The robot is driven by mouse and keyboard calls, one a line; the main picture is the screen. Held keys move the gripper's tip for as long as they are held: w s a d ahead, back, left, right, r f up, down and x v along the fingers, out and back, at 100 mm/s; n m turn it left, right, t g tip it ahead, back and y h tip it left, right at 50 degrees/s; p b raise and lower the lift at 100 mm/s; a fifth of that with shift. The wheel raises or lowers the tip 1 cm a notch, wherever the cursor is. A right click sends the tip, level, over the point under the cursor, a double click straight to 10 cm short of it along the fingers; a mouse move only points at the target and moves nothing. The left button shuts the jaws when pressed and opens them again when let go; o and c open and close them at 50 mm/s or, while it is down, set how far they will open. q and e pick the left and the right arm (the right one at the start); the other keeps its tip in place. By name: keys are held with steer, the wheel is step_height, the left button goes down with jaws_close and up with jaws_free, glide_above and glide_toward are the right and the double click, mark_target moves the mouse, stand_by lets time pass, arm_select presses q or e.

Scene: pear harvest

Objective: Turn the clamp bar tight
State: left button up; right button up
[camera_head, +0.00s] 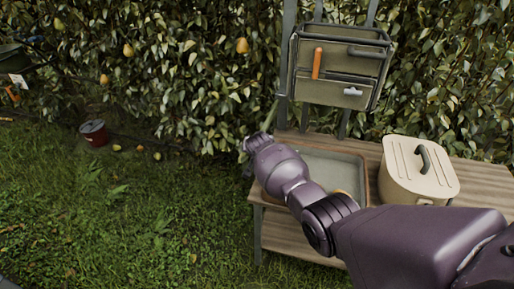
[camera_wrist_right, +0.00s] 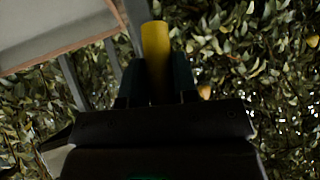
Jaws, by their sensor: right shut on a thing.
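My right arm reaches across from the lower right in the head view. My right gripper (camera_wrist_right: 155,72) is shut on a yellow rounded bar (camera_wrist_right: 155,45), which sticks out beyond the fingertips in the right wrist view. I cannot tell whether this is the clamp bar, or what its hidden end joins. In the head view the right gripper (camera_head: 249,150) is at the left end of the wooden bench (camera_head: 470,180), mostly hidden behind my wrist. The bar cannot be made out there. My left gripper is not in view.
A grey tray (camera_head: 335,160) and a cream lidded box (camera_head: 405,185) stand on the bench. A tool pouch (camera_head: 335,88) with an orange-handled tool (camera_head: 317,63) hangs behind. A leafy hedge with pears (camera_head: 242,45) closes the back. A red bucket (camera_head: 94,132) stands on grass at left.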

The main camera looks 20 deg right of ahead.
steer(key=shift+a+g+h, duration=0.15)
steer(key=shift+g+h, duration=0.15)
steer(key=shift+w+n+g+h, duration=0.1)
steer(key=shift+n+g+h, duration=0.2)
steer(key=shift+n+h, duration=0.1)
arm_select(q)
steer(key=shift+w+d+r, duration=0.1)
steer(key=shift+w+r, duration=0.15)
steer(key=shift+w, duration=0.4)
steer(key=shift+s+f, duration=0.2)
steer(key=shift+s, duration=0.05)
arm_select(e)
steer(key=shift+r, duration=0.1)
steer(key=o, duration=0.9)
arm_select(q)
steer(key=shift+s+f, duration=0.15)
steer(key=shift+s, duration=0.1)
